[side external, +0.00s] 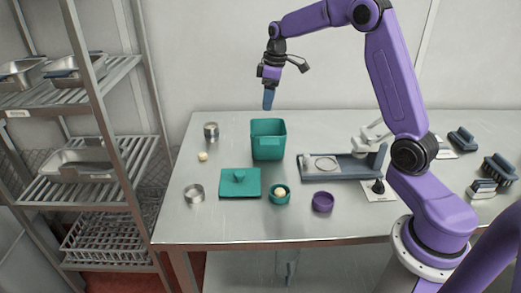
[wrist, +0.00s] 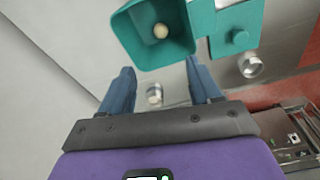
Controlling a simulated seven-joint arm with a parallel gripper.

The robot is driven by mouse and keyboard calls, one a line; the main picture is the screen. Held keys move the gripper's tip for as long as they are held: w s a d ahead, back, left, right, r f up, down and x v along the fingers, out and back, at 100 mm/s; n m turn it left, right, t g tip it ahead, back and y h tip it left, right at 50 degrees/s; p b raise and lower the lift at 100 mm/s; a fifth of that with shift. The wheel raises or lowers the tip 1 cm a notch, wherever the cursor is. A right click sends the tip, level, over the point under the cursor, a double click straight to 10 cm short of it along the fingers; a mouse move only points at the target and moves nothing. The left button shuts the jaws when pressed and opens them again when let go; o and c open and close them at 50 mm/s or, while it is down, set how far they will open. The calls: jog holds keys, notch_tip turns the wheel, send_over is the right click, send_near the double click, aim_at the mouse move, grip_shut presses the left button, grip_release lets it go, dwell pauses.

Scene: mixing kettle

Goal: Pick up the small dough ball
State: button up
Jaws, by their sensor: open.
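A small pale dough ball (side external: 202,156) lies loose on the left of the table in the side view. Another pale ball (side external: 282,191) sits in a small teal bowl (side external: 279,201) near the front. I cannot tell for certain which is the small one. My gripper (side external: 269,99) is open and empty, pointing down, high above the back of the table. In the wrist view its blue fingers (wrist: 160,82) frame the metal cup, far below.
The teal container (side external: 268,145) stands at the back, with a teal lid (side external: 239,188) in front. A metal cup (side external: 211,131), a metal ring or cup (side external: 194,195), a purple bowl (side external: 322,202) and a grey tray (side external: 345,173) surround it. The shelf rack (side external: 90,150) borders the left.

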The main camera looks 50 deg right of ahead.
jog(key=f, duration=0.7)
jog(key=w+f, duration=0.1)
jog(key=f, duration=0.3)
jog(key=shift+w+a+f, duration=0.1)
jog(key=shift+a+f, duration=0.25)
jog(key=shift+a, duration=0.05)
jog(key=shift+w+a+f, duration=0.1)
jog(key=shift+w+f, duration=0.05)
jog(key=shift+f, duration=0.75)
jog(key=shift+w+a+f, duration=0.1)
jog(key=shift+a+f, duration=0.05)
jog(key=shift+f, duration=0.8)
jog(key=shift+w+a+f, duration=0.1)
jog(key=shift+w+f, duration=0.05)
jog(key=shift+f, duration=0.75)
jog(key=c, duration=1.1)
